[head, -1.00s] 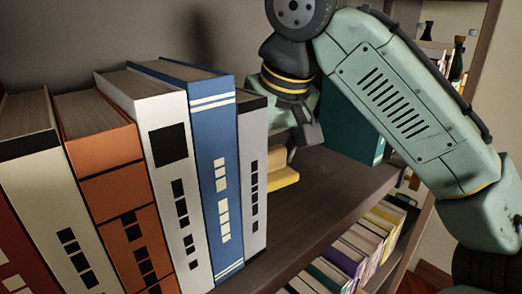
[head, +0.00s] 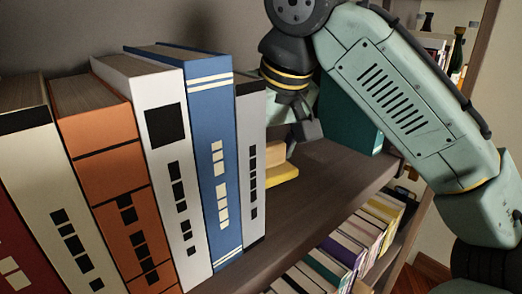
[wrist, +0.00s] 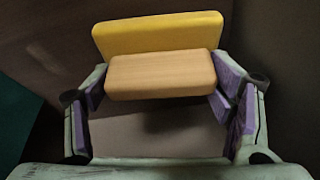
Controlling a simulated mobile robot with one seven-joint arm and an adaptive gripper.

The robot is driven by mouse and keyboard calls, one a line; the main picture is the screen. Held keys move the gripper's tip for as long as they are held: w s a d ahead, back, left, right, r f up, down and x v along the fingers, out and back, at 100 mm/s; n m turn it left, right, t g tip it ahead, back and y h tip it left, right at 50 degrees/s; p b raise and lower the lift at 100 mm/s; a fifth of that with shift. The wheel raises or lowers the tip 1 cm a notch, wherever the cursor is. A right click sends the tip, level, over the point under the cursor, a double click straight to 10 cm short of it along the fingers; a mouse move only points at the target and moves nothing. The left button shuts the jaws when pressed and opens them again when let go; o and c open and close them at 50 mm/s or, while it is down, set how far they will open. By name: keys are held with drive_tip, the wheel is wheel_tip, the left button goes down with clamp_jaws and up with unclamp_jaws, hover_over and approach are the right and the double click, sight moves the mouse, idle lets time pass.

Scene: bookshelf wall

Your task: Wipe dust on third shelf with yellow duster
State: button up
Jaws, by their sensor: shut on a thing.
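The yellow duster has a yellow pad (wrist: 160,33) and a light wooden block handle (wrist: 160,75). In the wrist view my gripper (wrist: 160,90) is shut on the wooden block, with purple finger pads at both of its ends. In the head view the duster (head: 283,174) shows partly, low at the shelf surface, just right of the grey book. My gripper (head: 305,135) is above and behind it, partly hidden by the books. The shelf board (head: 325,190) is brown. I cannot make out dust on it.
A row of upright books, including a blue one (head: 212,150) and a grey one (head: 251,170), stands left of the duster. A teal book (head: 350,120) stands to the right, behind my arm. More books (head: 365,235) fill the shelf below. Bare board lies between the two groups.

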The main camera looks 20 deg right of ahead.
drive_tip(key=shift+f+b, duration=0.45)
drive_tip(key=shift+f, duration=0.25)
drive_tip(key=shift+w+d+r+p, duration=0.1)
drive_tip(key=shift+w+d+p, duration=0.15)
drive_tip(key=shift+d+p, duration=0.25)
drive_tip(key=shift+w+d+r+p, duration=0.1)
drive_tip(key=shift+w+d+p, duration=0.15)
drive_tip(key=shift+d, duration=0.45)
drive_tip(key=shift+w+d+f+p, duration=0.1)
drive_tip(key=shift+w+d+p, duration=0.1)
drive_tip(key=shift+d+p, duration=0.35)
drive_tip(key=shift+w+d+f+p, duration=0.1)
drive_tip(key=shift+w+d+p, duration=0.15)
drive_tip(key=shift+d, duration=0.6)
drive_tip(key=shift+w+d+p, duration=0.2)
drive_tip(key=shift+d+p, duration=0.15)
drive_tip(key=shift+d, duration=0.35)
drive_tip(key=shift+w+d+r+p, duration=0.1)
drive_tip(key=shift+w+d+p, duration=0.2)
drive_tip(key=shift+d+p, duration=0.45)
drive_tip(key=shift+w+d+f, duration=0.1)
drive_tip(key=shift+w+d, duration=0.05)
drive_tip(key=shift+d, duration=0.3)
drive_tip(key=shift+w+d+f, duration=0.1)
drive_tip(key=shift+w+d, duration=0.05)
drive_tip(key=shift+d, duration=0.25)
